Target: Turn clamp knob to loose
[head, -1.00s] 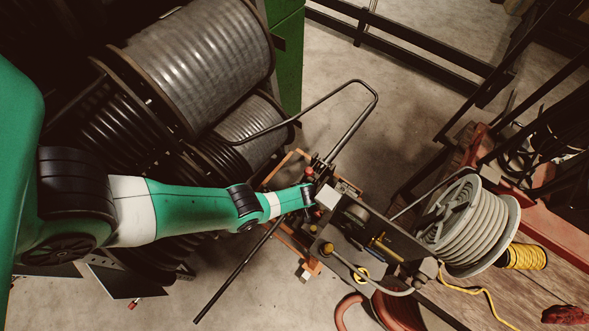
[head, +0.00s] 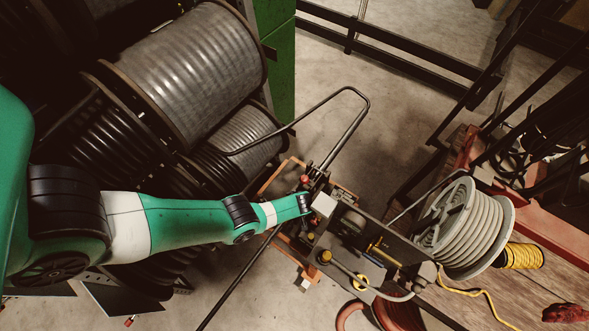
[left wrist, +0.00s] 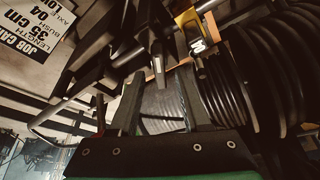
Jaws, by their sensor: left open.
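The clamp knob cannot be told with certainty. A small red knob (head: 305,180) and a round yellow knob (head: 325,256) show on the crimper bench (head: 350,225) in the head view. My left gripper (left wrist: 160,90) is open in the left wrist view, its two dark fingers apart. A dark, narrow part with a pale tip (left wrist: 158,68) shows between and beyond the fingers; I see no contact with it. In the head view my left wrist is over the bench's left end, by the red knob, and hides the fingers. My right gripper is out of view.
A white job card (left wrist: 42,38) is at upper left in the wrist view. Large hose drums (head: 195,65) crowd the left. A bent tube handle (head: 340,100) rises behind the bench. A grey hose reel (head: 470,225) and yellow cord spool (head: 522,256) stand right.

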